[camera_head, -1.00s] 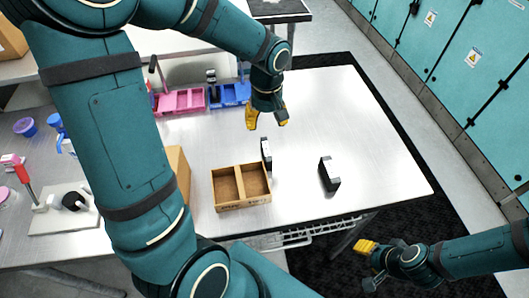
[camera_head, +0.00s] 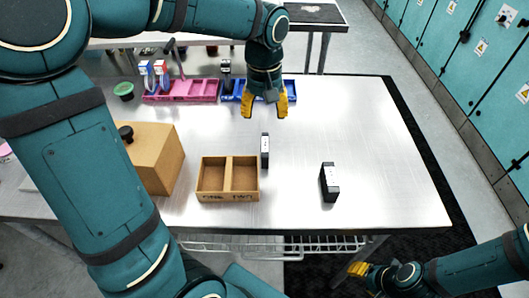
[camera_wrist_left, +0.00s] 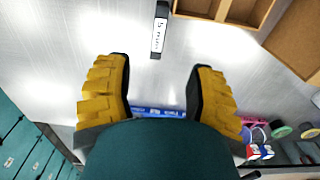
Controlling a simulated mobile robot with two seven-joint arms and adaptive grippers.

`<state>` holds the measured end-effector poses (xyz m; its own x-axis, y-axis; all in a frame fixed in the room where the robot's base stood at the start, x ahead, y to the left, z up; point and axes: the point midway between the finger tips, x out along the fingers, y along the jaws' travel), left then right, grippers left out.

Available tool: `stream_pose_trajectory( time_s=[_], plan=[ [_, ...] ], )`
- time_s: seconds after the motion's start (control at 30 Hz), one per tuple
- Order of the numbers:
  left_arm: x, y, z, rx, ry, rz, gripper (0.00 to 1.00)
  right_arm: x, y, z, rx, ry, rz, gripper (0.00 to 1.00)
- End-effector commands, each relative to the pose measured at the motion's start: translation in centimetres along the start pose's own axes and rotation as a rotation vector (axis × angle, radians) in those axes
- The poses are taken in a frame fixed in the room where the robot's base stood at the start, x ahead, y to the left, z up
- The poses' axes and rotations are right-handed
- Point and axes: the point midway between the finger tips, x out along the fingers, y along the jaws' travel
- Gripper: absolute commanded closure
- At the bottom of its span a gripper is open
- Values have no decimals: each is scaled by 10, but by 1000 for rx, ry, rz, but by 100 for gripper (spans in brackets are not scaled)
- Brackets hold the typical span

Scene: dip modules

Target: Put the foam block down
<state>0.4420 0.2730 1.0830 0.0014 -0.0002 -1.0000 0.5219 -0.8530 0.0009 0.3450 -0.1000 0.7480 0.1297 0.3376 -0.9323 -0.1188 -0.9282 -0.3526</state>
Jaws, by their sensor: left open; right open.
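Two small dark blocks with pale label faces stand on the metal table. One block (camera_head: 265,150) stands just right of the cardboard tray; it also shows in the left wrist view (camera_wrist_left: 159,30). The other block (camera_head: 329,182) stands further right, near the front edge. I cannot tell which is foam. My left gripper (camera_head: 265,112) is open and empty, behind and apart from the nearer block; its yellow fingers also show in the left wrist view (camera_wrist_left: 160,95). My right gripper (camera_head: 358,270) is low, in front of the table, touching neither block.
A two-compartment cardboard tray (camera_head: 228,197) looks empty. A pink tray (camera_head: 182,97) and a blue tray (camera_head: 240,98) stand at the back. A cardboard box (camera_head: 155,150) is at left, partly hidden by my arm. The table's right side is clear.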

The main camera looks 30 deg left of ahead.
Motion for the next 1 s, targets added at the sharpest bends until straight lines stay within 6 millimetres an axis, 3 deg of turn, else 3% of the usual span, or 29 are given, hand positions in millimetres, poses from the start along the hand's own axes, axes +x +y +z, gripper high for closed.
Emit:
stream_pose_trajectory(
  time_s=[0.1, 0.3, 0.57, 0.9, 1.0],
  plan=[
    [28, -1, 0, -1, -4, -3, 45, 8, 3, -1, 0, 4, 0, 53],
    [59, 0, 0, -1, -3, -3, 45, 15, 6, -2, -1, 8, 0, 53],
    [71, 0, -1, -1, -1, -1, 45, 18, 7, -2, -1, 10, 0, 53],
    [116, 1, -5, 0, -4, -3, 45, 33, 12, -4, -2, 17, 1, 53],
    [120, 2, -5, -1, -1, -1, 45, 34, 13, -4, -2, 18, 1, 53]
  ],
)
